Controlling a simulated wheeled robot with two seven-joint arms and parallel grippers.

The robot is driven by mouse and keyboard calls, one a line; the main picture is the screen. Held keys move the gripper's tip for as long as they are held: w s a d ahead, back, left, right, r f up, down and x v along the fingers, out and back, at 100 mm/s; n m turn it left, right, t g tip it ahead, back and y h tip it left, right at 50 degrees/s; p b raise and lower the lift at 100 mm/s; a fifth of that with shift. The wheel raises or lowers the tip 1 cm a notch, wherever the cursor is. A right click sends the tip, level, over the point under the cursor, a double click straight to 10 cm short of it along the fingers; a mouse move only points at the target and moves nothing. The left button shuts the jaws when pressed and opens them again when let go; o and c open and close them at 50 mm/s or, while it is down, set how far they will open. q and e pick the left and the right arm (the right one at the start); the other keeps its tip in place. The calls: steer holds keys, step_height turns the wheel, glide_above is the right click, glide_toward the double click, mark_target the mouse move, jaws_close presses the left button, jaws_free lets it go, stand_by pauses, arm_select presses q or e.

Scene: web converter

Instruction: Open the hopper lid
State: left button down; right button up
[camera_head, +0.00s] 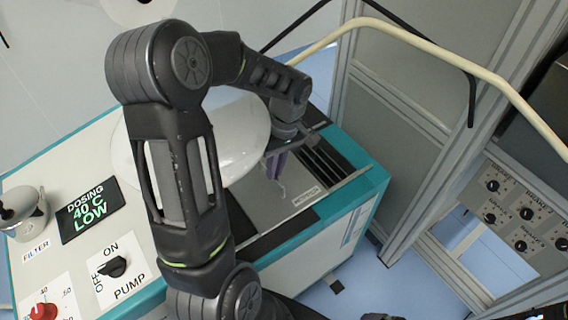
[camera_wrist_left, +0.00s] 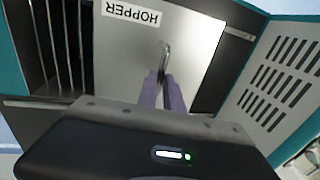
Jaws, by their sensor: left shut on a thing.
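The hopper lid (camera_head: 302,180) is a flat grey metal panel on top of the teal and white machine. It carries a HOPPER label and a thin metal handle (camera_wrist_left: 165,52). My left gripper (camera_head: 277,166) reaches down to it from above, and its purple fingers (camera_wrist_left: 163,92) are shut on the handle. The lid looks level. Dark slots with metal bars (camera_wrist_left: 62,45) show beside the lid. My right gripper is not clearly in view.
A white dome (camera_head: 240,135) stands behind my left arm. A DOSING display (camera_head: 89,210), a PUMP knob (camera_head: 113,266) and a red knob (camera_head: 43,311) are at the left. A cream rail (camera_head: 420,50) and grey cabinet frame stand at the right.

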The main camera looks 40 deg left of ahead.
arm_select(q)
steer(key=c, duration=1.5)
jaws_free()
steer(key=shift+w, duration=0.15)
